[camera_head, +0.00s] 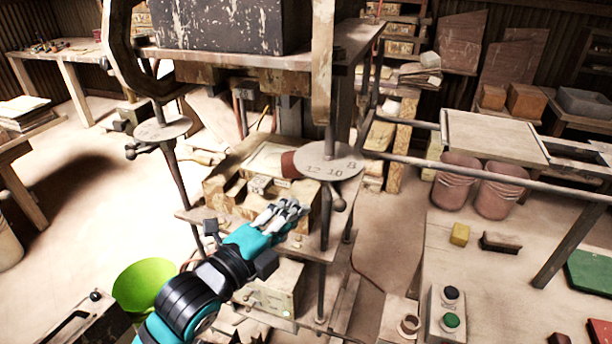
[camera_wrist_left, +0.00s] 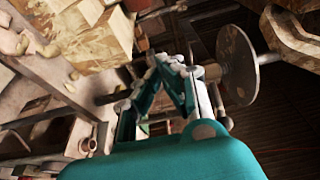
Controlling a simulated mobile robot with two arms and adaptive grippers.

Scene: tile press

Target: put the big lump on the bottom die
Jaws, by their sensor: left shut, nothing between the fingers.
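A reddish-brown lump (camera_head: 289,163) sits at the right end of the pale bottom die (camera_head: 262,160) on the press bed. The round numbered plate hides part of its right side, so I cannot tell how fully it rests on the die. A reddish-brown piece, likely the same lump, shows at the top edge of the left wrist view (camera_wrist_left: 138,5). My left gripper (camera_head: 298,207) is in front of the die and lump, apart from the lump. Its fingers meet at the tips in the wrist view (camera_wrist_left: 155,62), with nothing between them. My right gripper is not in view.
The numbered disc (camera_head: 330,161) and upright rods flank the bed. The heavy upper block (camera_head: 217,24) hangs above it. A green bowl (camera_head: 145,284) stands at lower left. The right table holds a yellow block (camera_head: 460,234), a brush (camera_head: 501,242) and a button box (camera_head: 449,314).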

